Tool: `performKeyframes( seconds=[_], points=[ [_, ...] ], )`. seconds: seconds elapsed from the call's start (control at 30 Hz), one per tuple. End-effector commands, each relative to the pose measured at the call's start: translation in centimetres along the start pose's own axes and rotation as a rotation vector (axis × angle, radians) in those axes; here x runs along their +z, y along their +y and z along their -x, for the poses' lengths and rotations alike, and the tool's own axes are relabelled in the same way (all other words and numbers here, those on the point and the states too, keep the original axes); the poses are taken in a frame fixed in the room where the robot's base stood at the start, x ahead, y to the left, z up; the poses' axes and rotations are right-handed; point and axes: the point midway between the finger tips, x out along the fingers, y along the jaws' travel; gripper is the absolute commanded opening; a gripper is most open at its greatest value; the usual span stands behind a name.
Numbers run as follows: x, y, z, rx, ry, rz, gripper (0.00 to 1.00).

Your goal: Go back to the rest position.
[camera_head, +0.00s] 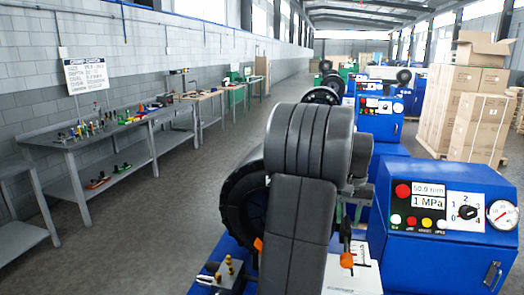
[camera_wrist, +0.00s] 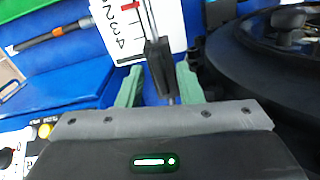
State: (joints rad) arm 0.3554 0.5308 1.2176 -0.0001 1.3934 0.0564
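My gripper (camera_head: 348,218) hangs at the end of my dark arm, over the blue crimper machine in the foreground. In the wrist view its two green fingers (camera_wrist: 160,72) stand apart. A dark grip on a thin metal rod (camera_wrist: 158,60) shows between them, with visible gaps on both sides. I cannot tell how far it lies from the fingers. My arm hides much of the machine's black round head (camera_head: 242,205), which also shows at the right of the wrist view (camera_wrist: 275,65).
A blue control box (camera_head: 450,225) with "50.9 mm" and "1 MPa" displays stands close on the right. Other crimpers (camera_head: 378,118) line up behind. A grey workbench (camera_head: 100,135) with tools runs along the left wall. Cartons (camera_head: 470,105) are stacked at right. The left aisle is clear.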

Motion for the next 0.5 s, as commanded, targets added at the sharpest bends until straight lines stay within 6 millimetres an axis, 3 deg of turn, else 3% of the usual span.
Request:
performKeyframes(
  seconds=[0.5],
  points=[
    [-0.01, 0.0, 0.04, 0.0, 0.0, -0.432, 0.33]
  ],
)
